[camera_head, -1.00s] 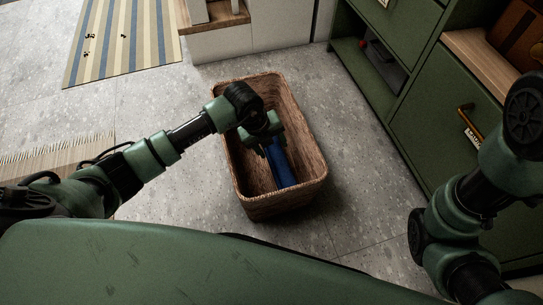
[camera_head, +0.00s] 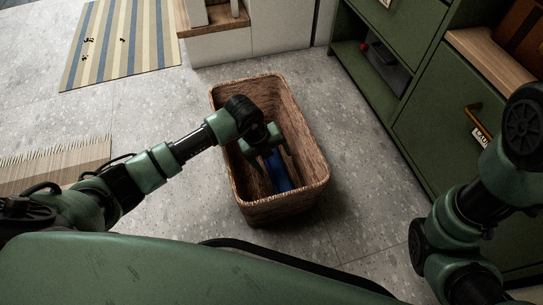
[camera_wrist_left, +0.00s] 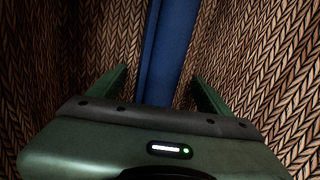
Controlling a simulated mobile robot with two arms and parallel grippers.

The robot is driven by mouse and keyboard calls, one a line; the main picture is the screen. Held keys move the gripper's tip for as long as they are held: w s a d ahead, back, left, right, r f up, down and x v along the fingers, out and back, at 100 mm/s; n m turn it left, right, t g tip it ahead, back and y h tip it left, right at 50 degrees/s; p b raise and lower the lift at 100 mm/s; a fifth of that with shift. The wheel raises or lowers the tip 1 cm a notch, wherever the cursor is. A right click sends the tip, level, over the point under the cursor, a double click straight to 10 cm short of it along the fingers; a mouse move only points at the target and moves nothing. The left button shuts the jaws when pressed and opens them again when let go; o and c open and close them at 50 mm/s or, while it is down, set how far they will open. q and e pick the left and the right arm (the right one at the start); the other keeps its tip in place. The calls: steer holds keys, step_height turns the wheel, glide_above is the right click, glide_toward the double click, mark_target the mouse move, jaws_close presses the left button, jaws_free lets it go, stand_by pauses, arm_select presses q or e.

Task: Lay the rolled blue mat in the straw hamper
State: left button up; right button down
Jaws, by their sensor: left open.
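The straw hamper (camera_head: 278,210) stands on the floor in the middle of the head view, open at the top. The rolled blue mat (camera_head: 279,174) is inside it, partly hidden by my left gripper; it also shows in the left wrist view (camera_wrist_left: 168,45). My left gripper (camera_head: 272,158) reaches down into the hamper. Its fingers are open, one on each side of the mat, with gaps between them and the mat in the left wrist view (camera_wrist_left: 159,73). Whether the mat rests on the hamper's bottom is hard to tell. My right gripper is out of view.
A green cabinet (camera_head: 450,125) with an open shelf and a drawer handle stands on the right. A striped rug (camera_head: 125,45) lies at the back left, and a fringed woven mat (camera_head: 55,165) at the left. Grey floor around the hamper is clear.

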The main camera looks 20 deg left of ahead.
arm_select(q)
steer(key=p+v, duration=0.8)
steer(key=v, duration=0.4)
